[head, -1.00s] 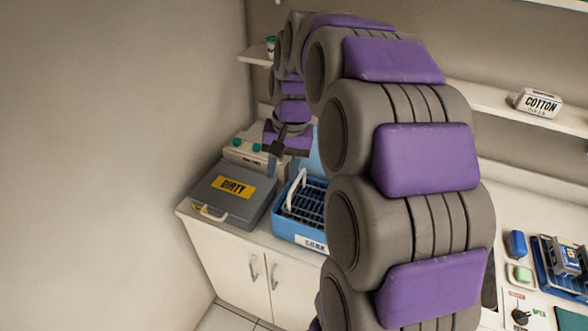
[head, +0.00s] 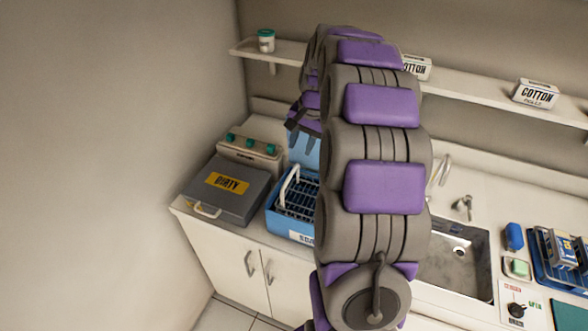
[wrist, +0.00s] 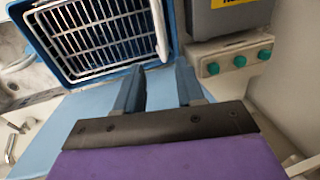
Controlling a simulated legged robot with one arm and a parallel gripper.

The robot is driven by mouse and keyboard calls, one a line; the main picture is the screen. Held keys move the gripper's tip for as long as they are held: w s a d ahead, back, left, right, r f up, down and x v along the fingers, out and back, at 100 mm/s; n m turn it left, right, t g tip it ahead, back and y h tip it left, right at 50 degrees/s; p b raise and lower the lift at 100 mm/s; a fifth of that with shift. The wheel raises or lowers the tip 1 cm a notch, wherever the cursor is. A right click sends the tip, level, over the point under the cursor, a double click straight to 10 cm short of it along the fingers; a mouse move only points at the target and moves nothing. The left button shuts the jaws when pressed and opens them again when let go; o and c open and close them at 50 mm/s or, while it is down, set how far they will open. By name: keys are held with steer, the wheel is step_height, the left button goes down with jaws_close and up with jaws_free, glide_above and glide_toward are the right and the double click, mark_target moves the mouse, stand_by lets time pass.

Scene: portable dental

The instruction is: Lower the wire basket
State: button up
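The wire basket (head: 298,202) sits within the rim of the blue tub (head: 283,226) on the counter. Its white handle (head: 288,186) stands up on the left side. In the wrist view the basket (wrist: 93,36) fills the upper left, with the handle (wrist: 160,28) at its right edge and the tub rim (wrist: 60,72) around it. How deep the basket sits is unclear. My gripper (head: 300,138) is above and behind the tub, partly hidden by my arm. In the wrist view my gripper (wrist: 160,82) has its two blue fingers apart, with nothing between them, clear of the handle.
A light blue panel (wrist: 35,145) lies beneath my gripper. A grey DIRTY case (head: 228,190) stands left of the tub, with a box with green knobs (head: 250,152) behind. The sink (head: 458,262) is to the right. A shelf (head: 450,93) runs along the wall.

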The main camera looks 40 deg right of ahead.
mark_target(292, 172)
steer(key=f, duration=0.3)
steer(key=w+a+f+b, duration=0.1)
steer(key=f, duration=0.1)
steer(key=a+f, duration=0.1)
steer(key=f, duration=0.2)
steer(key=shift+w+a+f, duration=0.2)
steer(key=shift+f, duration=0.1)
steer(key=shift+w+d+f, duration=0.1)
steer(key=shift+d+f, duration=0.05)
steer(key=shift+f, duration=0.3)
steer(key=shift+d+f, duration=0.15)
steer(key=shift+d, duration=0.4)
steer(key=shift+a, duration=0.5)
steer(key=c, duration=0.5)
steer(key=shift+d, duration=0.1)
jaws_close()
